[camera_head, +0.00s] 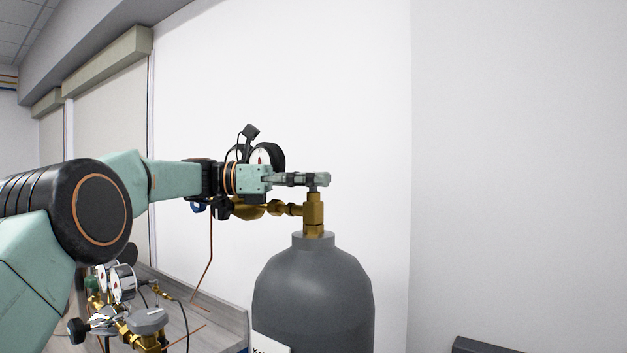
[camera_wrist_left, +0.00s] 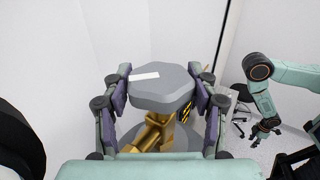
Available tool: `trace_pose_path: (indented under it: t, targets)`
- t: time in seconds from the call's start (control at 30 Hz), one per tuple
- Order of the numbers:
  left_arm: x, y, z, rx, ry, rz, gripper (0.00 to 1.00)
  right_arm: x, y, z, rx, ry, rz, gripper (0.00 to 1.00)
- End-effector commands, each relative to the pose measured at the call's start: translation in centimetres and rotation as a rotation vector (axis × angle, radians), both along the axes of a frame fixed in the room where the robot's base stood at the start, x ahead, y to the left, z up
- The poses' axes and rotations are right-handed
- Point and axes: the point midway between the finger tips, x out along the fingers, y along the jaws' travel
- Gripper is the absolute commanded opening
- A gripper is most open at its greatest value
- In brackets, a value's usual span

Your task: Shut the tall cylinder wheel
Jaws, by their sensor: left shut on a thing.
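The tall grey cylinder (camera_head: 313,295) stands upright in the middle of the head view. A brass valve (camera_head: 314,214) is on its neck. The grey wheel with a white mark fills the middle of the left wrist view (camera_wrist_left: 162,90), above the brass valve stem. My left gripper (camera_head: 315,180) comes in level from the left and is shut on the wheel. Its fingers lie on opposite sides of the wheel in the wrist view. My right gripper (camera_wrist_left: 264,131) shows small at the right of the wrist view, apart from the cylinder; its jaws are too small to judge.
A round gauge (camera_head: 263,156) sits behind my left gripper, on the brass fittings left of the valve. At lower left, another regulator with gauges (camera_head: 122,282) stands by a grey bench (camera_head: 222,314). A white wall is behind the cylinder. An office chair (camera_wrist_left: 242,95) shows in the wrist view.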

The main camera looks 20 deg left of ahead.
Motion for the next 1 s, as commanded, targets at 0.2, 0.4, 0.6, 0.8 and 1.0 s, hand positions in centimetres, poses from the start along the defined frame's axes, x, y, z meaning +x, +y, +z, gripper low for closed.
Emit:
trace_pose_path:
  t: [0.2,0.4,0.6,0.8,1.0]
  targets:
    - [-0.07,0.05,0.86,-0.008,-0.014,-0.001,0.27,0.01,0.00,0.04,0.000,0.000,0.000,0.40]
    - [-0.05,0.07,0.91,-0.008,-0.016,0.001,0.27,0.01,0.00,0.04,0.000,0.000,0.000,0.40]
    - [-0.03,0.06,0.73,-0.006,-0.013,0.000,0.71,0.01,0.00,0.04,0.000,0.000,0.000,0.40]
    - [-0.02,0.05,0.45,-0.005,-0.008,-0.002,0.83,0.01,0.00,0.02,0.000,0.000,0.000,0.40]
    - [-0.01,0.04,0.32,-0.004,-0.006,-0.003,0.83,0.01,0.00,0.01,0.000,0.000,0.000,0.40]
